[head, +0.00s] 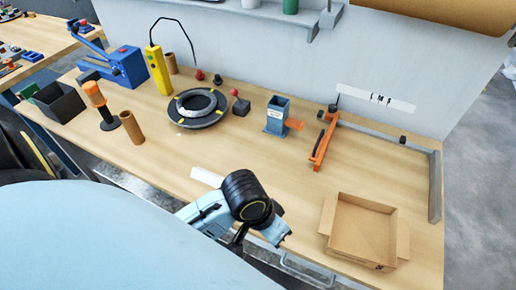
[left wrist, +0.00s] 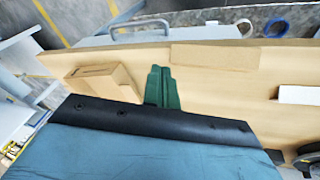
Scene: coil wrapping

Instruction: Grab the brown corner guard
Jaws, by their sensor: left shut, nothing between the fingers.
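A flat tan-brown strip (left wrist: 213,57), which looks like the brown corner guard, lies along the table's front edge in the left wrist view. I cannot make it out in the head view, where my arm covers that part of the table. My left gripper (left wrist: 160,72) shows as green fingers pressed together and empty, pointing toward the table. In that view the fingertips are just left of the strip's left end and apart from it. In the head view my arm's black joint hangs over the front edge, and its fingers are not clear. My right gripper is not in view.
An open cardboard box (head: 361,232) stands at the right front, close to the left gripper in the wrist view. A white label (head: 207,177) lies near the front edge. A black ring (head: 198,108), a blue holder (head: 277,115) and an orange tool (head: 323,142) stand farther back.

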